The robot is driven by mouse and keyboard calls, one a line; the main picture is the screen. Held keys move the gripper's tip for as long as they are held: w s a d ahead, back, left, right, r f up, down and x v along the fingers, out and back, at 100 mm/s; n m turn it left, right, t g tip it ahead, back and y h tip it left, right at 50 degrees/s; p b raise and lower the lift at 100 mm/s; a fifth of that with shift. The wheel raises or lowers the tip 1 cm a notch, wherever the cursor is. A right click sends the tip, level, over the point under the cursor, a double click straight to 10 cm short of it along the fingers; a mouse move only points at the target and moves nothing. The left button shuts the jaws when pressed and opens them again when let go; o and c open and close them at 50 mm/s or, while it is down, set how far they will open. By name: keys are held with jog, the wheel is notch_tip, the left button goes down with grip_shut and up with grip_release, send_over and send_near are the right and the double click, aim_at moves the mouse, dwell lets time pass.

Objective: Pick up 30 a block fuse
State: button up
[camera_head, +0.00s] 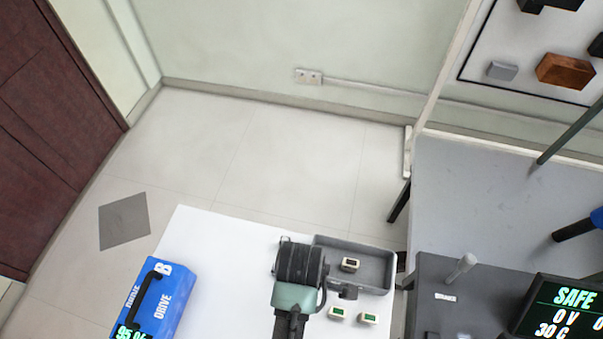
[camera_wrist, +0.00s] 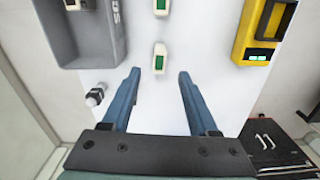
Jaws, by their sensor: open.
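Two cream block fuses with green faces lie on the white table. One (camera_wrist: 161,62) is just beyond and between my fingertips in the wrist view, and the other (camera_wrist: 161,7) is farther off at the top edge. The head view shows a green-faced pair, left (camera_head: 337,313) and right (camera_head: 367,318). A dark-faced block fuse (camera_head: 350,264) sits in the grey tray (camera_head: 378,287). No rating is readable on any of them. My gripper (camera_wrist: 159,77) is open, with nothing between its blue fingers.
A blue drive box (camera_head: 158,300) stands on the white table (camera_head: 225,265) at left. The wrist view shows a yellow device (camera_wrist: 243,40) at right and a small knob-like part (camera_wrist: 95,97) left of my fingers. A display (camera_head: 560,310) reads SAFE.

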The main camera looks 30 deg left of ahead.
jog(key=shift+f+p, duration=0.3)
jog(key=shift+f, duration=2.5)
jog(key=shift+d, duration=0.1)
grip_shut()
